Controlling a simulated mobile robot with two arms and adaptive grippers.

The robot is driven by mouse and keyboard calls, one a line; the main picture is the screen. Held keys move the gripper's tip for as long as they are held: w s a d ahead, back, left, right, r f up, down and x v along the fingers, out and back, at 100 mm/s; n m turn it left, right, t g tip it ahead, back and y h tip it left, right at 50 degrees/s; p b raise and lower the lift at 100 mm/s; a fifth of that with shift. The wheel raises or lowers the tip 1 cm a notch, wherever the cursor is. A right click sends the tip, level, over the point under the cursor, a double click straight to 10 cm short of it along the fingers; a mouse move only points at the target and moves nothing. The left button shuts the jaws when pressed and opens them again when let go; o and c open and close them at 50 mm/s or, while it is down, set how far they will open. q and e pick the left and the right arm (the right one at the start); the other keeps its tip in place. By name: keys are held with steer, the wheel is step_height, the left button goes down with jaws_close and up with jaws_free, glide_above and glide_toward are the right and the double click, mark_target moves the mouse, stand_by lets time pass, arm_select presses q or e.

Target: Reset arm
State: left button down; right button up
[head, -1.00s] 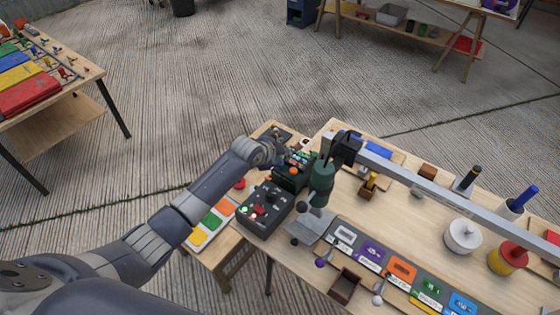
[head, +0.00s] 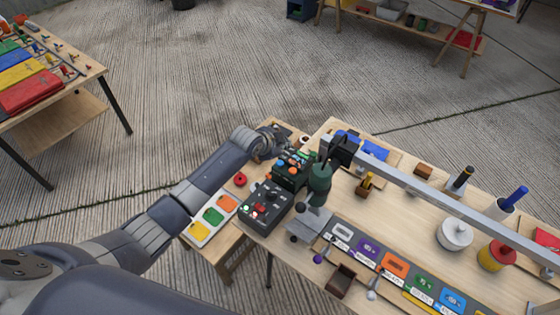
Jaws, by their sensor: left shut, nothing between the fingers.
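My left arm reaches in from the lower left, and its gripper (head: 278,140) is beyond the wrist at the far left corner of the workbench (head: 395,215). The fingers are small and partly hidden by the wrist. The gripper looks shut, and I see nothing held in it. It is beside a dark green box with coloured buttons (head: 291,170), and I cannot tell if they touch. My right gripper is not in view.
A black control box (head: 265,206) stands near the bench's left edge. A dark green upright device (head: 319,180) and a long grey rail (head: 430,193) rise above the bench. Open floor lies beyond.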

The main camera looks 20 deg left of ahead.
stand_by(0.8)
arm_select(q)
steer(key=s+d+f+n+g, duration=0.1)
steer(key=s+d+f+n, duration=0.1)
steer(key=s, duration=0.8)
steer(key=s+d+f+n+g, duration=0.2)
steer(key=s+d, duration=0.1)
steer(key=s, duration=0.7)
steer(key=s+a+r+n+g+y, duration=0.1)
steer(key=s+a+r+n, duration=0.15)
steer(key=s, duration=0.85)
steer(key=s+a+r+n+g+y, duration=0.1)
steer(key=s+a+r+n, duration=0.2)
steer(key=s, duration=0.8)
step_height(320, 180, down, 33)
steer(key=s+g+b, duration=0.1)
steer(key=g+b, duration=0.1)
steer(key=b, duration=0.3)
steer(key=s+a+f+b, duration=0.2)
steer(key=s+f, duration=0.6)
steer(key=f, duration=0.2)
steer(key=s+a+f+g+b, duration=0.1)
steer(key=s+a+f+b, duration=0.1)
steer(key=s+f, duration=0.7)
steer(key=shift+f+b, duration=0.45)
steer(key=shift+f, duration=0.15)
